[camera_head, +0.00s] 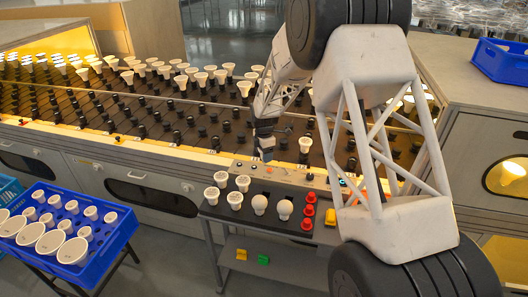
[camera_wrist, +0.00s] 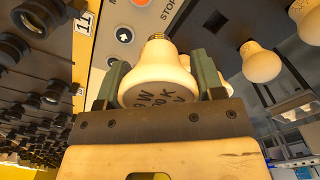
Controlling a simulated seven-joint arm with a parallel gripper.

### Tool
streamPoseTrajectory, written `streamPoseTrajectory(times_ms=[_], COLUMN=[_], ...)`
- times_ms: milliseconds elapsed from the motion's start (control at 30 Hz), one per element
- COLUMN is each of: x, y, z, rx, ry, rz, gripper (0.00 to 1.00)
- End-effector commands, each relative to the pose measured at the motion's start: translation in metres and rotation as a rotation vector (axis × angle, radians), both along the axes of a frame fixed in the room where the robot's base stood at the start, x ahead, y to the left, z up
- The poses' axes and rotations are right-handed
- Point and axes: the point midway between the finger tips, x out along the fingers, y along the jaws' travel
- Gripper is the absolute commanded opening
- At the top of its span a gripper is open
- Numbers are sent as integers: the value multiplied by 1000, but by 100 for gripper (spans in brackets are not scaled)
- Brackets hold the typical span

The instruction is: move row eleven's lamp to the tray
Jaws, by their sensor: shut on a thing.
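My gripper (camera_wrist: 160,85) is shut on a white lamp (camera_wrist: 155,70); its face carries dark printed letters and its threaded base points away from the wrist camera. In the head view my gripper (camera_head: 265,148) is above the control strip at the bench's front edge; the held lamp cannot be made out there. A blue tray (camera_head: 112,243) at the lower left holds several lamps of different sizes.
A dark stand top (camera_head: 275,222) carries several lamps and red buttons (camera_head: 308,211) in front of the bench. Rows of black sockets, many with lamps (camera_head: 201,79), fill the bench behind. Another blue crate (camera_head: 503,62) is at the upper right.

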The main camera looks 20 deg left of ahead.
Motion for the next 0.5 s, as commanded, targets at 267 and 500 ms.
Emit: streamPoseTrajectory(times_ms=[267,500], x=[-35,-70], y=[-10,-22], z=[-6,-14], rx=[-1,-3], ry=[1,3], rz=[166,339], gripper=[38,38])
